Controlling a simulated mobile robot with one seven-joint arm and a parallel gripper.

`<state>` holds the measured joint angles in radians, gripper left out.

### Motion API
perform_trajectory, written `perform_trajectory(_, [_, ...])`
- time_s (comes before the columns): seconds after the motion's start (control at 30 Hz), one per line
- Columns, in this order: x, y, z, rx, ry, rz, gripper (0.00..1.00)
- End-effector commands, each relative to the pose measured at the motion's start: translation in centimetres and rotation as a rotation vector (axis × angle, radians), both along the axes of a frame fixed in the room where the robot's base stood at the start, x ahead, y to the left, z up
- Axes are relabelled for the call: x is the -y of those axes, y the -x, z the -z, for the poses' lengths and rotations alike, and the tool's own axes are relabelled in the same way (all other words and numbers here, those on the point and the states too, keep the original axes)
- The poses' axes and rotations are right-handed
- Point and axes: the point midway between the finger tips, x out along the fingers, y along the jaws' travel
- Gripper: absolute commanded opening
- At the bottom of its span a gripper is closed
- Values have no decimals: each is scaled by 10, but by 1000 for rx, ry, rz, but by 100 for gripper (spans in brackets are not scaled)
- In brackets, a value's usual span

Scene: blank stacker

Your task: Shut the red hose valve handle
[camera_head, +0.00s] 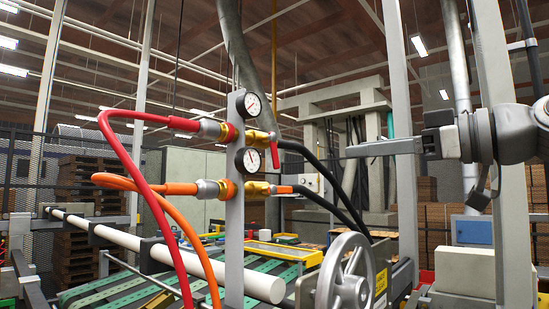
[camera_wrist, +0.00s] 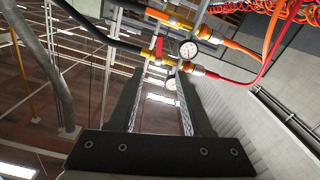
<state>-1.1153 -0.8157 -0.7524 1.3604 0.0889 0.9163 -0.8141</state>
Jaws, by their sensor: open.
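The red hose (camera_head: 128,165) runs to a brass valve (camera_head: 258,138) on the upper line of a grey post. Its red handle (camera_head: 275,154) points downward, crosswise to the line. In the wrist view the red handle (camera_wrist: 159,48) shows just beyond the fingertips, near the gap between them. My gripper (camera_head: 350,151) reaches in from the right in the head view, apart from the valve. In the wrist view my gripper (camera_wrist: 161,72) has its two long dark fingers spread, with nothing between them.
An orange hose (camera_head: 170,220) feeds a lower brass valve (camera_head: 257,189) whose orange handle (camera_head: 284,189) lies along the line. Two gauges, upper (camera_head: 249,104) and lower (camera_head: 248,161), sit beside the valves. Black hoses (camera_head: 325,165) leave to the right. A handwheel (camera_head: 347,280) stands below.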

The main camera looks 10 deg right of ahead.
Motion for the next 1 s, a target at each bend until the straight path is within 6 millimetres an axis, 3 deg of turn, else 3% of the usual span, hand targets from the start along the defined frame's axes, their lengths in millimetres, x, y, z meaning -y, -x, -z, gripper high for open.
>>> perform_trajectory(0.27, [-20, -28, -2, 2, 2, -3, 50])
perform_trajectory(0.8, [-87, -119, -3, 2, 0, -3, 50])
perform_trajectory(1.0, [-98, -136, -2, 3, -1, -2, 50])
